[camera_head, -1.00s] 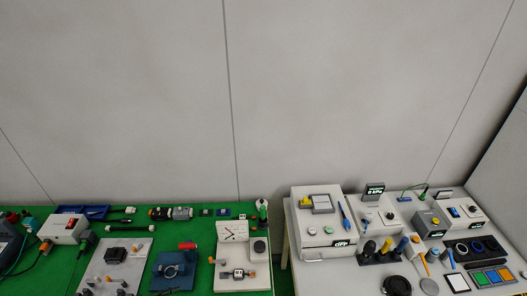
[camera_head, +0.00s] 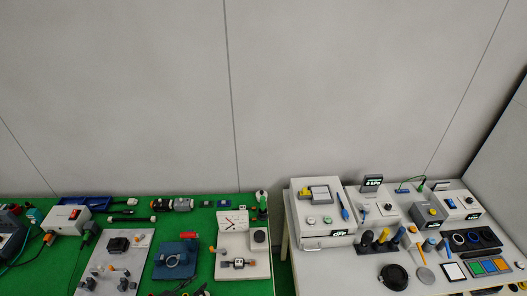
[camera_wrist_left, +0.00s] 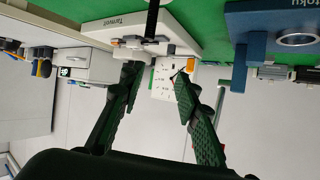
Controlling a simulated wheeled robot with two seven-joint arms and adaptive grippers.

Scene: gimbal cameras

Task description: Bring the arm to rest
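My left gripper (camera_wrist_left: 157,77) shows in the left wrist view with its two dark green ribbed fingers spread apart. Nothing is held between them. Beyond the fingertips is a light board (camera_wrist_left: 110,32) with small fittings and a white upright panel with an orange piece. In the head view, dark tips of my left gripper (camera_head: 186,291) just reach the bottom edge, in front of the blue ring fixture (camera_head: 172,262). The rest of the left arm is out of that view. I cannot make out my right gripper.
The green-topped table (camera_head: 205,222) carries several fixtures, tools and a white box with a red switch (camera_head: 72,220). A white table (camera_head: 365,278) at the right carries instruments, a black round dish (camera_head: 394,277) and coloured pads. A gap separates the tables. The wall behind is bare.

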